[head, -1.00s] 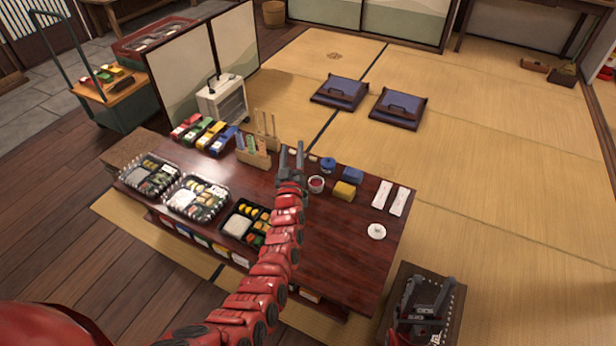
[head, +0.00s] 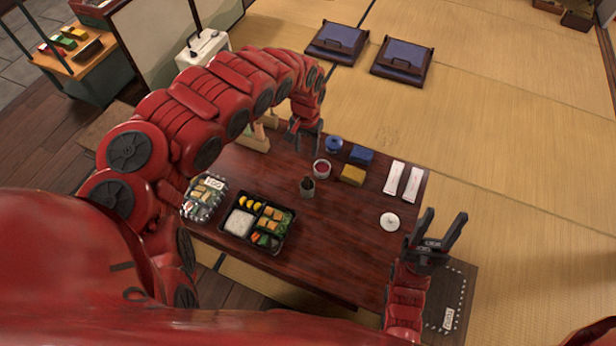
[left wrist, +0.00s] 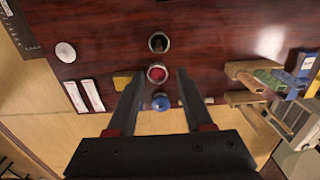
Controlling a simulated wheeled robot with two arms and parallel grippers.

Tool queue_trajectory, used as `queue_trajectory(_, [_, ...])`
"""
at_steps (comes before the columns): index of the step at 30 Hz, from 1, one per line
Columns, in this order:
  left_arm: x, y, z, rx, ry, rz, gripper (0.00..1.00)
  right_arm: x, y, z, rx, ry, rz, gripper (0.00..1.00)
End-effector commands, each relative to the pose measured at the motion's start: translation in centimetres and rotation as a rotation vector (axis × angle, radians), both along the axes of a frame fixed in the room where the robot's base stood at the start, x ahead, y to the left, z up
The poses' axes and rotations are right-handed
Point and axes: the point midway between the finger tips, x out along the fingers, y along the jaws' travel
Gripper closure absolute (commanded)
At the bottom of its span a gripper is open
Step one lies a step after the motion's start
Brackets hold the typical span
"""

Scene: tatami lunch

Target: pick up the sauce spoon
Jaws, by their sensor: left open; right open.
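I cannot make out a sauce spoon for certain in either view. A small white-rimmed cup of red sauce (head: 322,169) stands on the dark table (head: 340,240); it also shows in the left wrist view (left wrist: 157,74). A dark cup (head: 307,188) stands just in front of it and shows in the left wrist view (left wrist: 159,42), its contents unclear. My left gripper (head: 305,138) is open, pointing down above the table, close to the sauce cup. In the left wrist view its fingers (left wrist: 160,78) frame the sauce cup, holding nothing. My right gripper (head: 440,232) is open and empty beyond the table's right edge.
A blue pot (head: 334,145), blue block (head: 361,154) and yellow block (head: 352,174) stand near the sauce cup. White packets (head: 403,181) and a white disc (head: 389,222) lie right. A bento (head: 255,222) is at front left. The table's front right is clear.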

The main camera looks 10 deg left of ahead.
Motion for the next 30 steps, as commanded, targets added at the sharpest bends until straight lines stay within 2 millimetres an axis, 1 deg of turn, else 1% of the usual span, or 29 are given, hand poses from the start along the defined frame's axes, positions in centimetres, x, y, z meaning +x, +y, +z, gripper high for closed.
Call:
queue_trajectory(1, [-0.1, -0.2, -1.4, -0.004, 0.004, -0.001, 0.49, 0.0, 0.0, -0.6, 0.0, 0.0, 0.0, 0.5])
queue_trajectory(6, [-0.1, -0.4, -5.6, -0.01, 0.001, -0.001, 0.49, 0.0, 0.0, -1.7, 0.0, 0.0, 0.0, 0.5])
queue_trajectory(9, [-0.1, -0.4, -7.8, -0.008, 0.0, -0.001, 0.49, 0.0, 0.0, -2.3, 0.0, 0.0, 0.0, 0.5])
queue_trajectory(12, [0.1, -0.4, -9.6, -0.007, -0.004, -0.001, 0.49, 0.0, 0.0, -2.7, 0.0, 0.0, 0.0, 0.5])
queue_trajectory(16, [0.0, -0.3, -11.0, -0.007, -0.002, -0.001, 0.49, 0.0, 0.0, -3.0, 0.0, 0.0, 0.0, 0.5])
queue_trajectory(23, [0.2, -0.3, -11.9, -0.006, -0.007, -0.002, 0.49, 0.0, 0.0, -3.2, 0.0, 0.0, 0.0, 0.5])
queue_trajectory(30, [0.4, -0.4, -15.2, -0.008, -0.009, -0.001, 0.49, 0.0, 0.0, -4.6, 0.0, 0.0, 0.0, 0.5])
